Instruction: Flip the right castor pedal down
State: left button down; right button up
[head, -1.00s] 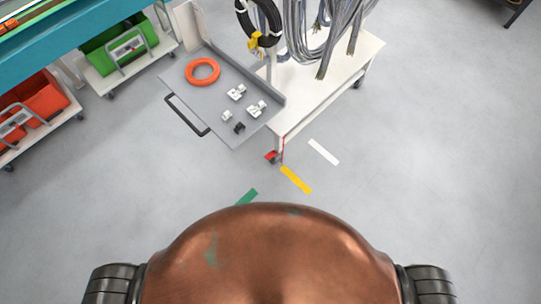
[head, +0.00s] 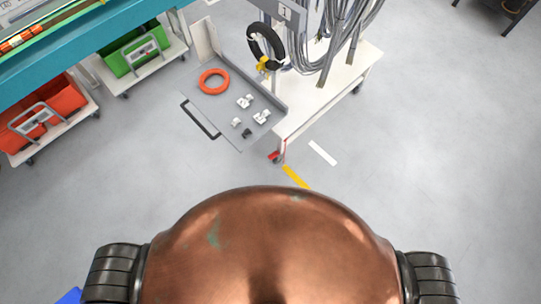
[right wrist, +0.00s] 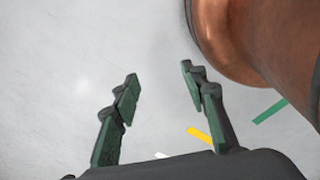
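A white cart (head: 325,93) stands at the upper middle of the head view. A small red castor pedal (head: 274,156) shows at the foot of its near corner; it is too small to tell whether it is up or down. Another castor (head: 357,88) is at the far right corner, with no pedal discernible. My right gripper (right wrist: 160,73) is open and empty in the right wrist view, above bare grey floor and away from the cart. My left gripper is not in view.
A grey tray (head: 212,112) with a push handle juts left from the cart, holding an orange ring (head: 214,82) and small parts. Grey cables (head: 345,40) hang above the cart. Crate dollies (head: 140,72) stand left. Floor on the right is clear.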

aim_at(274, 155)
jog(key=u, duration=2.15)
jog(key=k, duration=0.45)
jog(key=z, duration=2.9)
